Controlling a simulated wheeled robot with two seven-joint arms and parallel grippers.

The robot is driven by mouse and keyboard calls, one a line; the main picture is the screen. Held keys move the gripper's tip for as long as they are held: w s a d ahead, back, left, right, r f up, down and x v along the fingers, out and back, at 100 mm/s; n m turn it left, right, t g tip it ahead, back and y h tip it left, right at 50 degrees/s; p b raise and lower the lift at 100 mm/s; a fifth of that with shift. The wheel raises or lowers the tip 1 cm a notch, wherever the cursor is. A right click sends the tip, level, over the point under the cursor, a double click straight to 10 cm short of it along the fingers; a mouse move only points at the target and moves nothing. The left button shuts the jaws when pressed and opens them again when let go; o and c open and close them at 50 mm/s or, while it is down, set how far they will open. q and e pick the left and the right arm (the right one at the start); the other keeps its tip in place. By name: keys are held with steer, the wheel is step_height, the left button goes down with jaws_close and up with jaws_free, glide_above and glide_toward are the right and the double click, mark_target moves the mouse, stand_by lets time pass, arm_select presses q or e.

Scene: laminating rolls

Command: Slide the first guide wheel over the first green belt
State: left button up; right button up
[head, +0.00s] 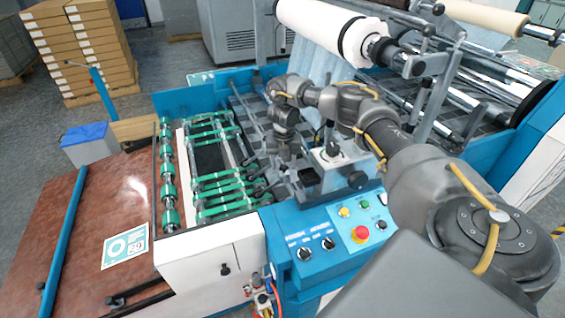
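Several green belts (222,187) run side by side across the feed section of the blue and white machine, at left of centre. Small dark parts (259,188) at the right ends of the near belts look like guide wheels; they are too small to tell apart or to say which is the first. My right arm reaches in from the right over the machine and bends down. My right gripper (290,150) hangs to the right of the belts, above the machine's bars. Its fingers are small and dark, and whether they hold anything cannot be seen. My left gripper is not in view.
A control panel (350,226) with a red button and knobs stands in front. A roller with green rings (168,183) lies left of the belts, beside a brown board (75,235). A white film roll (325,28) is mounted above. Stacked boxes (85,45) stand behind.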

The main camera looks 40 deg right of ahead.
steer(key=shift+w+f, duration=0.1)
steer(key=shift+w, duration=0.05)
steer(key=shift+d, duration=0.1)
step_height(320, 180, up, 2)
steer(key=shift+r, duration=0.2)
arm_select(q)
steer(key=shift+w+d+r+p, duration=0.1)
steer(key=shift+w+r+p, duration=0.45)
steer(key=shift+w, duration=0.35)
arm_select(e)
step_height(320, 180, up, 8)
steer(key=shift+r, duration=0.15)
steer(key=shift+w, duration=0.1)
